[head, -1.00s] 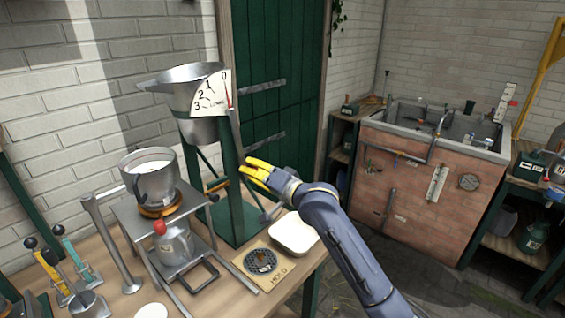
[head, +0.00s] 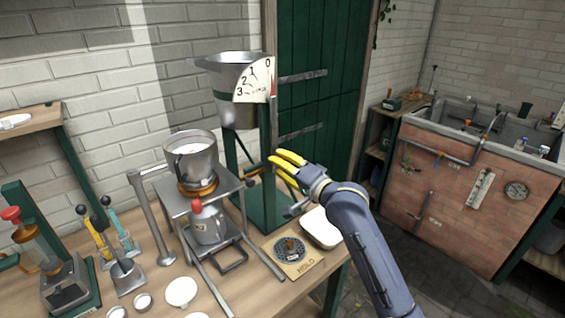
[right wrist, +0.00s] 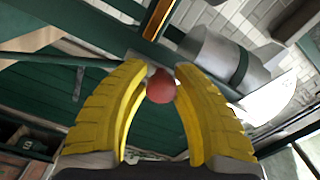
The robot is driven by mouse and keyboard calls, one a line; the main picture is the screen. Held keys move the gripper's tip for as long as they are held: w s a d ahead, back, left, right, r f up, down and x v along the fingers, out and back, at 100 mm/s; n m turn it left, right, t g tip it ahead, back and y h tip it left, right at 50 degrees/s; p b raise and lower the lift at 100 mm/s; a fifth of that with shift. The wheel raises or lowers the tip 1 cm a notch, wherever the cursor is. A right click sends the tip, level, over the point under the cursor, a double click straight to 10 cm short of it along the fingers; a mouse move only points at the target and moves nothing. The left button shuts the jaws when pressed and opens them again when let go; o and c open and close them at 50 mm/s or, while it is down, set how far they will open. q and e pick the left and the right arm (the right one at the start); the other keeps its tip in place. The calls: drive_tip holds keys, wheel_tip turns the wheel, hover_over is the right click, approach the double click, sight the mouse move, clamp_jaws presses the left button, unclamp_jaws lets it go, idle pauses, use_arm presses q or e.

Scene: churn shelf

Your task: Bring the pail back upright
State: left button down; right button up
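The metal pail (head: 236,108) hangs on the green stand in the head view, its spout to the left. It looks close to upright. A white dial (head: 254,80) marked 0 to 3 covers its front right, with a red pointer near 0. The pail also shows in the right wrist view (right wrist: 218,62). My right gripper (head: 272,162) is just right of the stand's post, below the pail and apart from it. In the right wrist view, its yellow fingers close on both sides of a red ball knob (right wrist: 160,88). My left gripper is not in view.
A pot of white liquid (head: 193,160) stands on a metal frame left of the stand. A plate marked HOLD (head: 297,268) and a white dish (head: 322,228) lie on the bench below my right arm. A green door (head: 318,105) is behind.

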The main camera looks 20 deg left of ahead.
drive_tip(key=o, duration=0.6)
drive_tip(key=shift+s, duration=0.1)
drive_tip(key=v, duration=1.2)
